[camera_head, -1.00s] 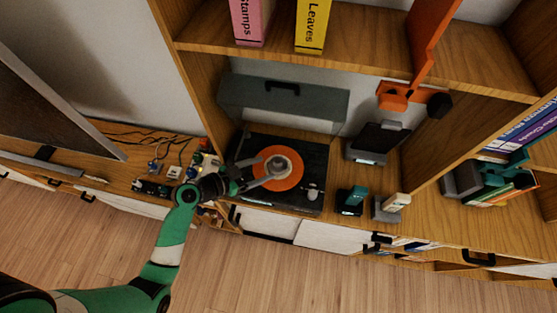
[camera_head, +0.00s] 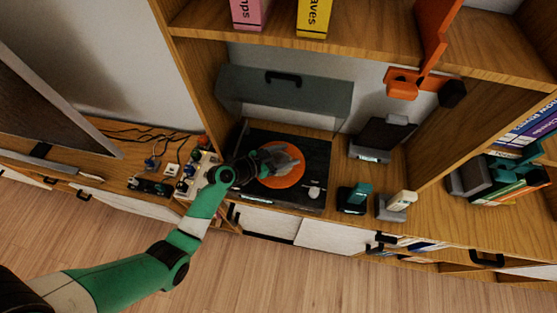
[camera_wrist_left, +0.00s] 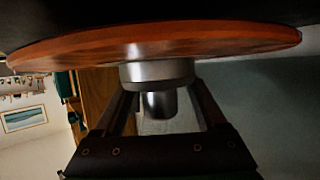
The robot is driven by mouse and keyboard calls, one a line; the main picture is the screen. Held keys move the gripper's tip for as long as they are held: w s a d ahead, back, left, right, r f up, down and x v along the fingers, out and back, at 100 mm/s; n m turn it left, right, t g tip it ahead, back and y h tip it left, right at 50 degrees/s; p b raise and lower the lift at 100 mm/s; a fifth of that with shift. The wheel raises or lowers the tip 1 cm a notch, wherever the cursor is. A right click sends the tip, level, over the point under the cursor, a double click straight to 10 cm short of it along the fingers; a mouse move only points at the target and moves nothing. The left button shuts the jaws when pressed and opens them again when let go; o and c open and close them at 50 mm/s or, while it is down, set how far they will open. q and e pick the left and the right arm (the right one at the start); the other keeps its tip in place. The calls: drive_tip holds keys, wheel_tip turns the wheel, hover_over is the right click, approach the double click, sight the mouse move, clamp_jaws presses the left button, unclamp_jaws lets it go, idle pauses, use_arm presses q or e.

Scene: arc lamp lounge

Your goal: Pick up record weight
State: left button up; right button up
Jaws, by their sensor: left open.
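The orange record (camera_head: 268,181) lies on the black turntable (camera_head: 312,150). My left gripper (camera_head: 290,160) is low over the middle of the record, coming in from the left, and it covers the record weight in the head view. In the left wrist view the picture is upside down, with the record (camera_wrist_left: 80,48) along the top. The silver, stepped, round record weight (camera_wrist_left: 157,73) sits at the record's centre. My left gripper (camera_wrist_left: 160,98) is open, with one finger on each side of the weight. Contact cannot be told. My right gripper is not in view.
A grey lid (camera_head: 285,93) stands open behind the turntable. A black device (camera_head: 382,138) and small teal (camera_head: 353,198) and white (camera_head: 397,206) items stand to the right. Small gadgets (camera_head: 195,172) and cables lie to the left. A shelf (camera_head: 370,48) hangs above.

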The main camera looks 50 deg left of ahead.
sight(286, 156)
use_arm(q)
clamp_jaws()
idle(0.4)
drive_tip(key=shift+r, duration=0.3)
wheel_tip(286, 156, up, 3)
drive_tip(key=shift+p, duration=0.8)
drive_tip(key=s+r+p, duration=0.1)
drive_tip(key=s+d+r, duration=0.1)
drive_tip(key=r, duration=0.1)
drive_tip(key=s+r+p, duration=0.1)
drive_tip(key=shift+s+d+r+p, duration=0.1)
drive_tip(key=shift+d+r+p, duration=0.25)
drive_tip(key=shift+d, duration=0.05)
drive_tip(key=s+d+r+p, duration=0.2)
drive_tip(key=s+d+r, duration=0.2)
drive_tip(key=s, duration=0.5)
drive_tip(key=shift+d+r, duration=0.4)
drive_tip(key=shift+d, duration=0.25)
